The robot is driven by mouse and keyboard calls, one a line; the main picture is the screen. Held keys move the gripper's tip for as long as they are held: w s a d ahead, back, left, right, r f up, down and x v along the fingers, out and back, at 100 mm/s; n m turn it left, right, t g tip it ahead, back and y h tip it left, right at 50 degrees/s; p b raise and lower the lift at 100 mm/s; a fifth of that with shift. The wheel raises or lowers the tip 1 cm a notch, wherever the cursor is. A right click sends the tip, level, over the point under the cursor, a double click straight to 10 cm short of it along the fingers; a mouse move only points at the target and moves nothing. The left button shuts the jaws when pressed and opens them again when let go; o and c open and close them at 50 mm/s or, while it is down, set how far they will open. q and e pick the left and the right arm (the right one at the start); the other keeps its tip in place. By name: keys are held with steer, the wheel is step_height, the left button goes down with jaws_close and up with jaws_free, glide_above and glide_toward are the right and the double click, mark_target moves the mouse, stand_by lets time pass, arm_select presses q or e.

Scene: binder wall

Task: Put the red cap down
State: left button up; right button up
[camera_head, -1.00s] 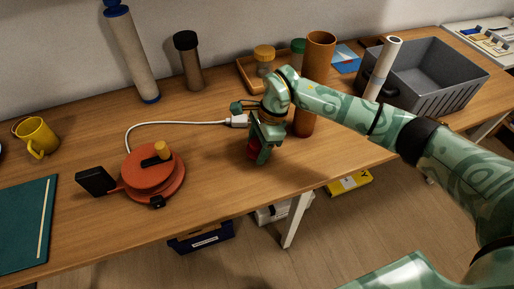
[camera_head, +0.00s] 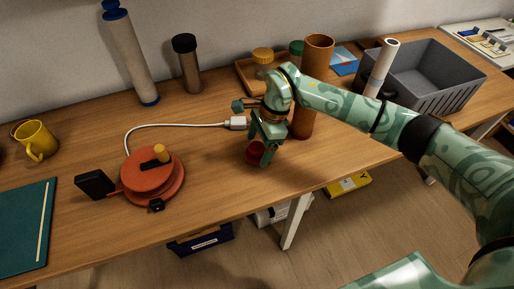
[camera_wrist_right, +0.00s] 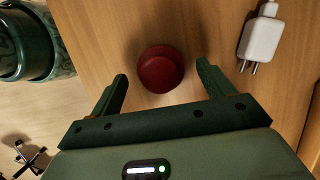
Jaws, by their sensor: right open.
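The red cap (camera_head: 256,152) rests on the wooden table, partly hidden behind my right gripper (camera_head: 262,156) in the head view. In the right wrist view the cap (camera_wrist_right: 160,69) is a round, dark red piece on the wood, between and slightly beyond the fingertips. My right gripper (camera_wrist_right: 162,82) is open, with a gap between each finger and the cap. My left gripper is not in view.
A white plug (camera_head: 238,123) on a cable lies beside the gripper, and shows in the wrist view (camera_wrist_right: 260,36). An orange cable reel (camera_head: 152,178) stands to the left. A brown tube (camera_head: 317,60) stands close behind. The table's front edge is near.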

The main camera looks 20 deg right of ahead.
steer(key=p+v, duration=0.2)
steer(key=v, duration=0.8)
steer(key=shift+f, duration=0.1)
